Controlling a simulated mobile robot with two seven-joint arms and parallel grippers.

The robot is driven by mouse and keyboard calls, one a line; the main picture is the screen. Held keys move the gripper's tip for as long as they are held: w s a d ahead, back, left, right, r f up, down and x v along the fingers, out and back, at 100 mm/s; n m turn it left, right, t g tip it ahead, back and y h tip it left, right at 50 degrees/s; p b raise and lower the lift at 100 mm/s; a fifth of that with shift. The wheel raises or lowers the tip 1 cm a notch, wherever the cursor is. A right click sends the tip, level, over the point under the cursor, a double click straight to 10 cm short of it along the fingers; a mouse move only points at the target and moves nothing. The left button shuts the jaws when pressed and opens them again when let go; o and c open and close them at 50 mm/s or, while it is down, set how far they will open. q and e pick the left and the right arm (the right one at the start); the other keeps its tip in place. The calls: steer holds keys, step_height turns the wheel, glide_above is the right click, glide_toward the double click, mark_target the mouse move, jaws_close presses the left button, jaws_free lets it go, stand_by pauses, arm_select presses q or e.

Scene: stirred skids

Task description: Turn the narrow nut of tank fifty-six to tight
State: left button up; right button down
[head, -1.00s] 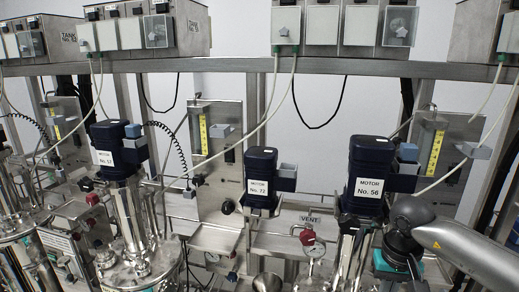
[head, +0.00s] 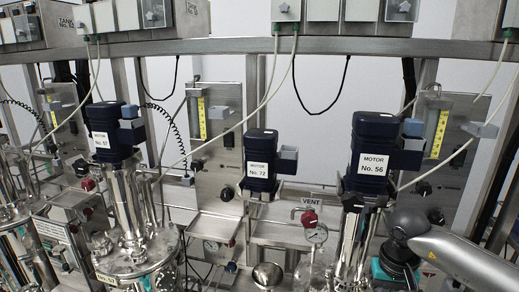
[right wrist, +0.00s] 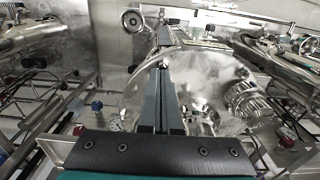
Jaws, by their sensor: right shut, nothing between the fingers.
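The motor labelled No. 56 (head: 372,140) stands upright at the right of the head view, above the shiny steel neck (head: 352,240) of its tank. My right arm comes in from the right, just beside that neck; its fingers are hidden in the head view. In the right wrist view my right gripper (right wrist: 163,66) is shut and empty. Its fingers reach over a round shiny steel lid (right wrist: 133,90). A ribbed steel fitting (right wrist: 243,98) stands on the lid to the right of the fingers. I cannot make out which part is the narrow nut. My left gripper is not in view.
Motors No. 72 (head: 260,160) and No. 57 (head: 110,130) stand further left.

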steer(key=shift+w+d+b, duration=0.1)
steer(key=shift+w+b, duration=0.3)
stand_by(0.8)
steer(key=shift+w+r+b, duration=0.1)
steer(key=shift+b, duration=1)
steer(key=shift+a+r, duration=0.1)
steer(key=shift+a, duration=0.1)
stand_by(0.3)
steer(key=shift+s+a, duration=0.1)
steer(key=shift+s, duration=0.2)
steer(key=shift+r, duration=0.1)
step_height(320, 180, up, 6)
steer(key=p, duration=0.3)
steer(key=shift+s+f, duration=0.15)
steer(key=shift+f, duration=0.1)
